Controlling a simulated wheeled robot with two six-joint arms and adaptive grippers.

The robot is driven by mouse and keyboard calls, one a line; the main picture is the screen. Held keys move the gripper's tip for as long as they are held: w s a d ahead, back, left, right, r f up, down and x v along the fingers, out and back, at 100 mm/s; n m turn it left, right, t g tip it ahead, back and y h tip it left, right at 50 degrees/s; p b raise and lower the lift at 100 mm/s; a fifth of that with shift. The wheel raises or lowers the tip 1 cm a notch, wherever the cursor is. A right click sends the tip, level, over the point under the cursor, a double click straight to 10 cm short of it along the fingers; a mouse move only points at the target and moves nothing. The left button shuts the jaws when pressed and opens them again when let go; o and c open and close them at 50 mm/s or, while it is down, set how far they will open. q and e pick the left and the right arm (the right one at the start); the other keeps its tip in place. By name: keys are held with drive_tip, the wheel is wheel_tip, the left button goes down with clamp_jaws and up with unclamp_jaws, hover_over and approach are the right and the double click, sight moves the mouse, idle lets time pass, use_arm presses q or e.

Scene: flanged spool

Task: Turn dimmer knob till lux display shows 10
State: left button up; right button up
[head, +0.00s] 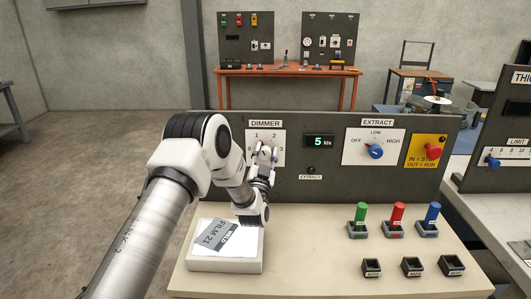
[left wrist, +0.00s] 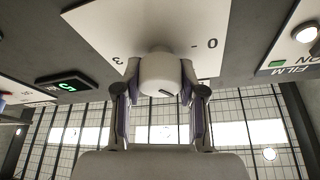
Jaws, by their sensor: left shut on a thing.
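The white dimmer knob (left wrist: 160,72) fills the middle of the left wrist view, with a short dark mark on its near edge. My left gripper (head: 264,156) is at the dimmer plate (head: 252,135) in the head view. In the left wrist view its two fingers lie on either side of the knob, shut on it. In the head view the gripper and arm mostly hide the knob, so I cannot read its pointer. The figures 1 and 2 show above it. The lux display (head: 319,141) reads 5 klx in green. My right gripper is not in view.
Right of the display is the EXTRACT dial with a blue knob (head: 375,152) and a red push button (head: 433,151) on yellow. On the bench stand green, red and blue handled pieces (head: 397,216), several black sockets (head: 411,267) and a white film box (head: 225,262).

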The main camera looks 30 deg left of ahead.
use_arm(q)
drive_tip(key=m+h+p, duration=0.2)
drive_tip(key=m, duration=0.2)
drive_tip(key=m+h+p, duration=0.2)
drive_tip(key=m, duration=0.2)
drive_tip(key=shift+r+m, duration=0.2)
drive_tip(key=shift+m, duration=0.1)
drive_tip(key=m+p, duration=0.1)
drive_tip(key=m+h+p, duration=0.1)
drive_tip(key=m, duration=0.1)
drive_tip(key=shift+w+d+f+m+g, duration=0.1)
drive_tip(key=shift+f+m+g, duration=0.05)
drive_tip(key=shift+m+g, duration=0.2)
drive_tip(key=shift+f+m+g+h+p, duration=0.15)
drive_tip(key=shift+m+g+h+p, duration=0.15)
drive_tip(key=shift+m+p, duration=0.45)
drive_tip(key=o, duration=1.1)
drive_tip(key=shift+o, duration=0.2)
drive_tip(key=shift+f, duration=0.1)
